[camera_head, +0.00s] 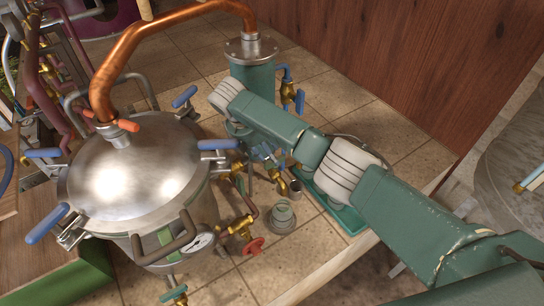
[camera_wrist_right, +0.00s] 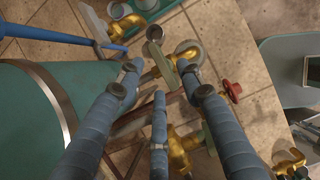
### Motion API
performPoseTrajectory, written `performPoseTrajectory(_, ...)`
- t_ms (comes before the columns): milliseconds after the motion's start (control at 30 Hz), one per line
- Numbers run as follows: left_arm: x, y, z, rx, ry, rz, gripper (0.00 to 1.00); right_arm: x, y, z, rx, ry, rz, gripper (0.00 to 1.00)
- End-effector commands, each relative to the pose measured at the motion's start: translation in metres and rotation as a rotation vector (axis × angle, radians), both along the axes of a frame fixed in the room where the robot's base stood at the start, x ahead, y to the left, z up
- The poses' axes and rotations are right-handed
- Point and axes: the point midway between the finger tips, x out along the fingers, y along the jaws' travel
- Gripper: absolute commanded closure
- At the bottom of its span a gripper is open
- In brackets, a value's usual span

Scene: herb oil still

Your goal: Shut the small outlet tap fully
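My right gripper (camera_head: 266,153) reaches in from the right, low beside the green condenser cylinder (camera_head: 252,80). In the wrist view, its three blue fingers (camera_wrist_right: 160,78) are spread apart. A small brass tap (camera_wrist_right: 186,53) with a flat grey-green lever (camera_wrist_right: 162,64) lies just beyond the fingertips, the lever between the two outer ones. I cannot tell whether any finger touches the lever. How far the tap is turned is unclear. In the head view this tap is mostly hidden by my gripper. My left gripper is not in view.
The steel still pot (camera_head: 135,180) with blue clamp handles stands at left, under a copper pipe (camera_head: 120,65). A red handwheel valve (camera_head: 254,246) and a small metal cup (camera_head: 295,188) are near. A blue-handled tap (camera_head: 299,100) is behind. Tiled counter ends at right.

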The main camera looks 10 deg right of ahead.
Motion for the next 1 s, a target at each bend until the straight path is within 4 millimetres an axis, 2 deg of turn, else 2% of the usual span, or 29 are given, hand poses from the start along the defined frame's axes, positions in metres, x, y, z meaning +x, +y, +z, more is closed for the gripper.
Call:
performPoseTrajectory(200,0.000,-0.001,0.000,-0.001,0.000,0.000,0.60,-0.005,0.018,0.045,0.001,-0.003,0.002,0.63)
performPoseTrajectory(400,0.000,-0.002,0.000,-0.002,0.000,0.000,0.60,-0.009,0.028,0.072,0.001,-0.002,-0.001,0.63)
performPoseTrajectory(600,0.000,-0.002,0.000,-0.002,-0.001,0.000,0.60,-0.011,0.031,0.081,0.000,-0.001,-0.002,0.63)
performPoseTrajectory(1000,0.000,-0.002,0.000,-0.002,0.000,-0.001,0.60,-0.011,0.031,0.081,0.000,-0.001,-0.002,0.63)
